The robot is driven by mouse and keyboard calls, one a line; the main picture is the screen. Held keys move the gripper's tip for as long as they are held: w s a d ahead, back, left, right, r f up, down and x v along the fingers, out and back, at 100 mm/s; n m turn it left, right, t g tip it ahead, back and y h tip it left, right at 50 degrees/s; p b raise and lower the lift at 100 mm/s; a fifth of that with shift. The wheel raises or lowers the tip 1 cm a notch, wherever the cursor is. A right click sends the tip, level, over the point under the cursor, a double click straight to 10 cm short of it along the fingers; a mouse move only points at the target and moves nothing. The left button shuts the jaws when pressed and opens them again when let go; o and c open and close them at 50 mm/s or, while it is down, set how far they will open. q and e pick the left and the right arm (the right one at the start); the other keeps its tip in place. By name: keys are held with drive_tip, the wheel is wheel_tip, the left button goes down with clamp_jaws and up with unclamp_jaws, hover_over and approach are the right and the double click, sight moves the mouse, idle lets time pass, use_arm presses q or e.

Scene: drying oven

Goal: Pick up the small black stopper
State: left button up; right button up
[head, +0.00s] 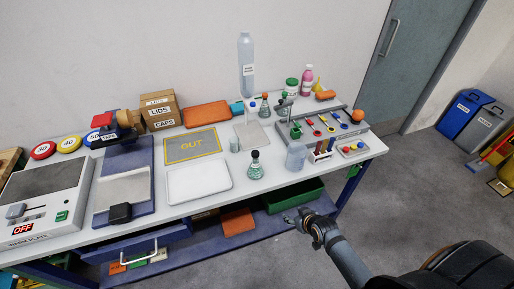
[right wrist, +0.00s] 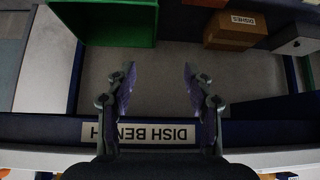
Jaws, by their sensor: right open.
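A small black stopper (head: 255,154) sits in the neck of a conical flask (head: 256,170) with teal contents. The flask stands upright near the bench's front edge, right of a white tray. My right gripper (head: 303,219) is open and empty in front of the bench, to the right of and nearer than the flask, and apart from it. In the right wrist view its two fingers (right wrist: 159,82) are spread with nothing between them. The stopper is not visible in that view. My left gripper is not in view.
A white tray (head: 199,182) lies left of the flask. A clear beaker (head: 295,156) and a tube rack (head: 321,151) stand to its right. A green crate (head: 294,196) is under the bench; a "DISH BENCH" label (right wrist: 152,133) shows in the wrist view.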

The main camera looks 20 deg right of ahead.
drive_tip(key=w+a+r+n+t+y+p, duration=0.1)
drive_tip(key=w+a+r, duration=0.1)
drive_tip(key=r, duration=0.7)
drive_tip(key=w+a+r+n+t+y, duration=0.1)
drive_tip(key=w+a+r, duration=0.2)
drive_tip(key=r, duration=0.5)
drive_tip(key=t+y, duration=0.2)
drive_tip(key=t, duration=0.1)
approach(258, 155)
drive_tip(key=w, duration=0.2)
drive_tip(key=shift+n+g, duration=0.3)
drive_tip(key=shift+n, duration=0.1)
drive_tip(key=x, duration=0.2)
drive_tip(key=a+p+x, duration=0.1)
drive_tip(key=x, duration=0.2)
drive_tip(key=shift+s+f, duration=0.1)
drive_tip(key=shift+s, duration=0.1)
drive_tip(key=shift+w, duration=0.25)
drive_tip(key=p+x, duration=0.1)
drive_tip(key=x, duration=0.4)
drive_tip(key=shift+d, duration=0.2)
drive_tip(key=shift+s, duration=0.2)
drive_tip(key=shift+c, duration=1.8)
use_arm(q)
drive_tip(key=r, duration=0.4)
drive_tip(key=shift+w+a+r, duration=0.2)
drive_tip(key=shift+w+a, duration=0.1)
use_arm(e)
drive_tip(key=c, duration=0.5)
